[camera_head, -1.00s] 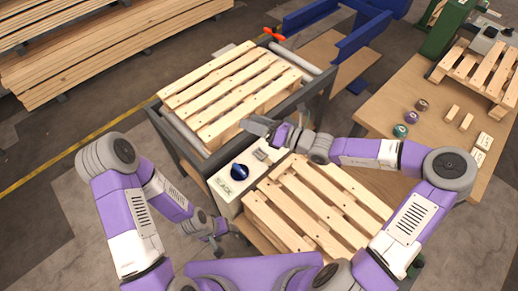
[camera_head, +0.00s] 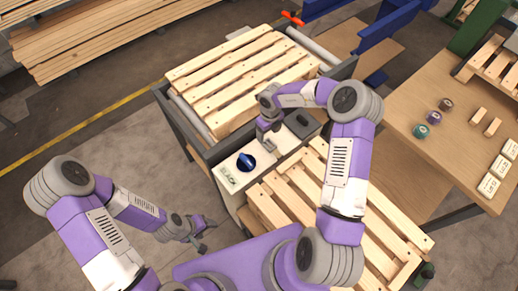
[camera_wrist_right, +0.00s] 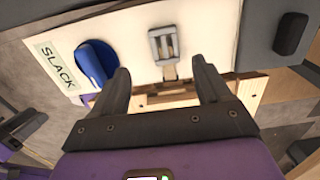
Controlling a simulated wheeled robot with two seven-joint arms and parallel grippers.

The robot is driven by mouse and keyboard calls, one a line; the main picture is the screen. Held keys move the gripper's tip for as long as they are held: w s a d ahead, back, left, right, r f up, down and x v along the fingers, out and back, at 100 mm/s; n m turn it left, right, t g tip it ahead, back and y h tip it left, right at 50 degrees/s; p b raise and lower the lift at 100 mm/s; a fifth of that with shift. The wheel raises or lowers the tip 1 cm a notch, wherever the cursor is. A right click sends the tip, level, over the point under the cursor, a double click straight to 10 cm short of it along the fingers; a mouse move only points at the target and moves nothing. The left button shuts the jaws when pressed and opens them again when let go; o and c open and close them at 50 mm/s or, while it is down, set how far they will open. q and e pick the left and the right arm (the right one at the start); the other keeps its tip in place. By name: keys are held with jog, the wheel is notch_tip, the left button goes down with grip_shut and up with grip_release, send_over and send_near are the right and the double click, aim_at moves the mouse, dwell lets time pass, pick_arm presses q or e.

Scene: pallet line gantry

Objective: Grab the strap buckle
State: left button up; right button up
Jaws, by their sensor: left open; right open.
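The strap buckle (camera_wrist_right: 164,45) is a small grey slotted frame on the white panel (camera_wrist_right: 210,30), with a short tan strap below it. In the right wrist view it lies just beyond the fingertips, roughly centred between them. My right gripper (camera_wrist_right: 161,78) is open and empty, its fingers pointing toward the buckle without enclosing it. In the head view my right gripper (camera_head: 267,147) is low over the panel and hides most of the buckle. My left gripper (camera_head: 204,238) is open and empty, left of the lower pallet and away from the panel.
A blue knob (camera_head: 246,162) and a SLACK label (camera_head: 228,178) sit left of the buckle; the knob is close to one right finger. A dark block (camera_head: 303,123) stands at the panel's other end. Slatted pallets lie behind (camera_head: 235,85) and in front (camera_head: 340,205).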

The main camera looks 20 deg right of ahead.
aim_at(269, 144)
jog(key=shift+s+d+f, duration=0.1)
jog(key=shift+f, duration=0.5)
jog(key=f, duration=0.2)
jog(key=f+b, duration=0.1)
jog(key=f, duration=0.1)
jog(key=f+b, duration=0.1)
jog(key=f, duration=0.1)
jog(key=shift+w+d+f, duration=0.2)
jog(key=shift+d+f, duration=0.05)
jog(key=shift+f, duration=0.15)
jog(key=shift+c, duration=0.2)
jog(key=shift+r, duration=0.1)
jog(key=c, duration=1.1)
